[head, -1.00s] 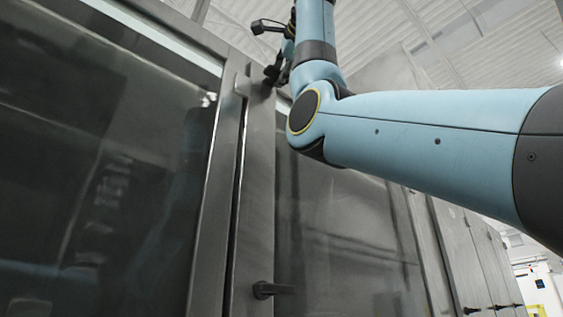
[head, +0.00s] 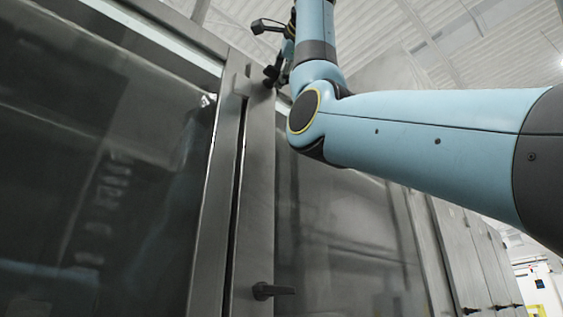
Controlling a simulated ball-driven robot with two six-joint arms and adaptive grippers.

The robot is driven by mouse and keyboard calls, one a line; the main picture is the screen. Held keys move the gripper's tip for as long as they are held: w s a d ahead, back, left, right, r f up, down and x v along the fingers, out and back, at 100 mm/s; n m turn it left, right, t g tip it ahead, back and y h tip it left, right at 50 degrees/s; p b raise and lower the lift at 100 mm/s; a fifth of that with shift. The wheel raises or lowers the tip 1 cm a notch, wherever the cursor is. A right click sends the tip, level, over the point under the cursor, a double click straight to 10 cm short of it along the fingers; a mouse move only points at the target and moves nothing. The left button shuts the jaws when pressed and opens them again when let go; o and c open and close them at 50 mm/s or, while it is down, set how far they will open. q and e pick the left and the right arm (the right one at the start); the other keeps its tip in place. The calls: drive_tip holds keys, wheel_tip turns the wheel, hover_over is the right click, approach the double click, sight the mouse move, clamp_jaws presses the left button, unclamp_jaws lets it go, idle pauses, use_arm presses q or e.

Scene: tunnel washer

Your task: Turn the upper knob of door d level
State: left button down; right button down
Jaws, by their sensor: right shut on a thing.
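My right gripper (head: 273,74) is high up at the top of the door's metal edge, small and partly covered by my own arm. It is shut on the upper knob, which is mostly hidden behind the fingers, so its angle cannot be read. The door (head: 258,200) is a tall dark glossy panel with a steel frame. A black lower knob (head: 272,291) sits near the bottom of the same frame, its lever pointing right and about level. My left gripper is not in view.
A large dark glass panel (head: 90,170) in a steel frame fills the left, with a narrow dark gap beside the door's frame. More steel cabinet doors (head: 472,250) with small knobs stand at the far right. Open space and a ceiling show above right.

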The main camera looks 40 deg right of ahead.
drive_tip(key=shift+w+a+f, duration=0.1)
drive_tip(key=shift+w+f, duration=0.2)
drive_tip(key=shift+f, duration=0.05)
idle(0.4)
drive_tip(key=c, duration=1.5)
unclamp_jaws()
drive_tip(key=shift+s, duration=0.1)
drive_tip(key=shift+o, duration=0.7)
drive_tip(key=shift+r, duration=0.1)
drive_tip(key=shift+s+r, duration=0.1)
drive_tip(key=v, duration=1.1)
drive_tip(key=shift+s, duration=0.35)
drive_tip(key=shift+a, duration=0.1)
